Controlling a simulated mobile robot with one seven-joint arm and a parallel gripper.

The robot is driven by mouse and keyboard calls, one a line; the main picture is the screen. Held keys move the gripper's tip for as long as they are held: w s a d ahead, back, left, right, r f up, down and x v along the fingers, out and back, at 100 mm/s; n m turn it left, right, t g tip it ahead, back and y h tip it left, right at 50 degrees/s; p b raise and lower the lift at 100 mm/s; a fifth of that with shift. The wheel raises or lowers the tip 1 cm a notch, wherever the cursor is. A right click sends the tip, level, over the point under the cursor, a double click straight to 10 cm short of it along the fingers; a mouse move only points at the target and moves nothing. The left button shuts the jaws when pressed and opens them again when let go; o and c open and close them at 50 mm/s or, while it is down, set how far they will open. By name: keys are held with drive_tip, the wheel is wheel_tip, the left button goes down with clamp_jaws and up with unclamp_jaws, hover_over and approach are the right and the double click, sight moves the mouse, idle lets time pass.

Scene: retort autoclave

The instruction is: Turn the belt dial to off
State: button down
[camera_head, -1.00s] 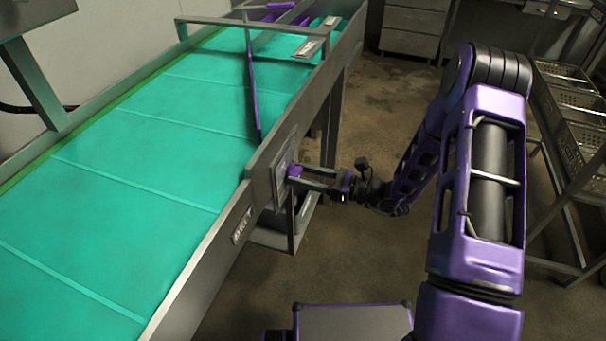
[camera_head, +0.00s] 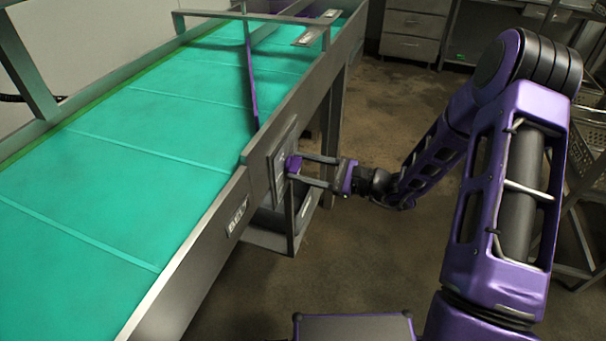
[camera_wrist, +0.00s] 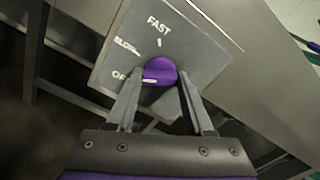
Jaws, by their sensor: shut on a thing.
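The belt dial (camera_wrist: 161,70) is a purple round knob on a grey plate (camera_wrist: 205,45) marked FAST, SLOW and OFF. Its white mark lies at the lower left of the knob and runs roughly sideways, near the OFF side; its exact setting is hard to tell. In the head view the knob (camera_head: 292,163) shows on the conveyor's side rail. My gripper (camera_wrist: 162,80) is shut on the knob, one finger on each side of it. In the head view my gripper (camera_head: 296,168) reaches the plate from the right.
The conveyor with its green belt (camera_head: 130,150) fills the left, with a BELT label (camera_head: 237,216) on its rail. Drawers (camera_head: 412,30) stand at the back and a crate rack (camera_head: 590,130) at the right. The floor between is clear.

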drive_tip(key=shift+n+b, duration=1.2)
drive_tip(key=shift+n, duration=0.3)
drive_tip(key=shift+c, duration=1.4)
unclamp_jaws()
drive_tip(key=shift+d, duration=0.15)
drive_tip(key=v, duration=1.7)
drive_tip(key=shift+p, duration=0.4)
drive_tip(key=shift+s, duration=0.1)
